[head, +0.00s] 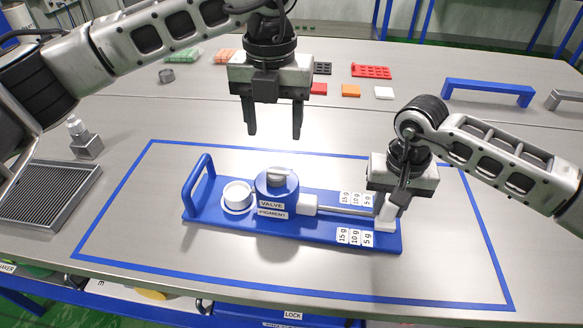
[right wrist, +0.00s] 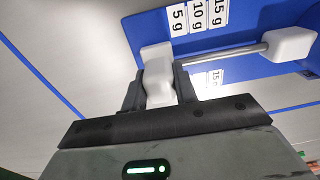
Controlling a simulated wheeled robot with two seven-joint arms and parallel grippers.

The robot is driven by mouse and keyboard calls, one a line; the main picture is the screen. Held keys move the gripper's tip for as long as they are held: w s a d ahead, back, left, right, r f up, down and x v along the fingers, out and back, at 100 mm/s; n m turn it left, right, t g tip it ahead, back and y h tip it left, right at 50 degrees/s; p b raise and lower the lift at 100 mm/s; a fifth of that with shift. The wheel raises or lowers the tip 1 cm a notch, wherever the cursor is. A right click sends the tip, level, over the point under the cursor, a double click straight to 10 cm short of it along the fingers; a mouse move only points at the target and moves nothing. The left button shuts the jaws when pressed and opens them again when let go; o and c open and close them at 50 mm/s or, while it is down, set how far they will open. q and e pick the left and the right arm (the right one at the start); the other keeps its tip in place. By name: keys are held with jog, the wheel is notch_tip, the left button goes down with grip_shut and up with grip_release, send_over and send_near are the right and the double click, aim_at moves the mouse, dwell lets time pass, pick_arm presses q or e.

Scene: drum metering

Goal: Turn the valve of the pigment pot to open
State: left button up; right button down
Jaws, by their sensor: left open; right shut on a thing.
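The pigment pot (head: 277,190) is a blue cylinder on a blue base (head: 230,223), labelled VALVE and PIGMENT. Its valve (head: 280,175) is a pale grey knob on top. My left gripper (head: 272,136) is open and empty, above the pot and apart from the valve. A metal rod (head: 345,210) runs right from a white block beside the pot to a white handle (head: 386,213). My right gripper (head: 394,205) is shut on this handle, which also shows between its fingers in the right wrist view (right wrist: 158,80). Labels 15 g, 10 g and 5 g line the rod.
A white cup (head: 237,194) stands left of the pot, near a blue arch handle (head: 198,186). Blue tape frames the work area. A grey grate (head: 45,194) lies left. Coloured blocks and a red tray (head: 371,71) lie at the back. The table in front of the base is clear.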

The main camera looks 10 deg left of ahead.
aim_at(277, 173)
pick_arm(q)
notch_tip(277, 173, down, 10)
jog(key=m, duration=2.7)
jog(key=shift+f, duration=0.1)
jog(key=c, duration=1)
